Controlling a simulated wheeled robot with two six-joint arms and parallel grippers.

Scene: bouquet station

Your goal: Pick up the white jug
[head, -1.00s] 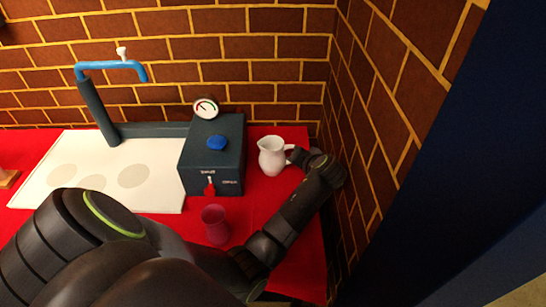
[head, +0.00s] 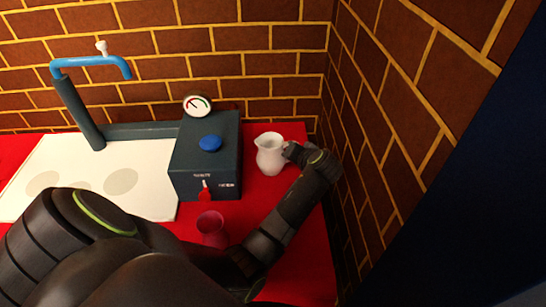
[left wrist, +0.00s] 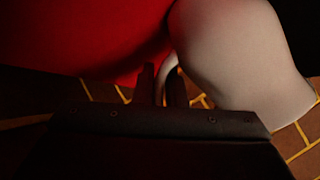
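The white jug (head: 269,158) stands upright on the red cloth, just right of the dark box, with its handle toward the right wall. My left gripper (head: 288,151) is at the handle side of the jug. In the left wrist view the jug's body (left wrist: 235,55) is large at the right. The fingers of my left gripper (left wrist: 161,85) are close together, one on each side of the pale handle, which fills the narrow gap between them. The jug's base appears to rest on the cloth. My right gripper is not in view.
A dark box (head: 207,160) with a blue knob, a gauge and a red lever stands left of the jug. A pink cup (head: 211,228) stands in front, near my arm. A blue tap (head: 92,62) and white mat (head: 140,195) are farther left. A brick wall (head: 375,120) is close at right.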

